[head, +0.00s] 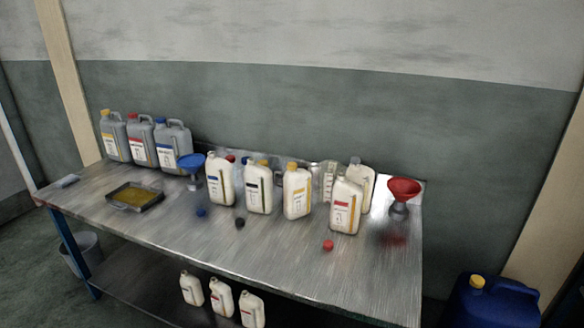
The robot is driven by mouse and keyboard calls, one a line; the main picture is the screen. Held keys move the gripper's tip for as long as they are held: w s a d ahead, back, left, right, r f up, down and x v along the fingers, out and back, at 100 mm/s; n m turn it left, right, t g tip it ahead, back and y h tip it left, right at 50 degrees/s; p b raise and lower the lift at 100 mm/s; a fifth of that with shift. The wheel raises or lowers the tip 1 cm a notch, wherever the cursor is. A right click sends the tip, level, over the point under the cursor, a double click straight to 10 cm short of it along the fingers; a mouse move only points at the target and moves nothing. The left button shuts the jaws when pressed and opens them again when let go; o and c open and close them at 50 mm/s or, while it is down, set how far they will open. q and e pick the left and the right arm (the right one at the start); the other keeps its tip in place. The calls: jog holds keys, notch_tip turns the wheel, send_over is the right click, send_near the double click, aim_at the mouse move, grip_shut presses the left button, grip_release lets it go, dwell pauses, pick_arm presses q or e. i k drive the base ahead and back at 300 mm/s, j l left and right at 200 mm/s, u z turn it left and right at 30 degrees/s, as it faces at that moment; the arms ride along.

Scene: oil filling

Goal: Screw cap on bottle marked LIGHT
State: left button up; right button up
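Several white bottles stand upright along the tabletop, and I cannot read which label says LIGHT. One bottle (220,180) has a blue-marked label and no cap seen on its neck. A second bottle (258,190) has a dark-marked label; its mouth is unclear. A third bottle (297,193) wears a yellow cap (292,166). A fourth bottle (346,206) has a red-marked label and shows no cap. A blue cap (201,211), a black cap (239,222) and a red cap (328,245) lie loose in front of the bottles. Neither gripper is in view.
Grey canisters (173,145) stand at the table's back left, near a tray of yellow liquid (135,197). A blue funnel (192,162) and a red funnel (402,189) flank the bottles. The table's (300,265) front strip is mostly clear. More bottles (222,302) stand below.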

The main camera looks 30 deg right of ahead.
aim_at(297, 184)
jog(key=i+z, duration=0.15)
jog(key=z, duration=0.3)
jog(key=i+j+z, duration=0.1)
jog(key=z, duration=0.3)
jog(key=i+j+z, duration=0.2)
jog(key=i+j, duration=0.3)
jog(key=i+j+z, duration=0.2)
jog(key=i+j, duration=0.3)
jog(key=j, duration=0.15)
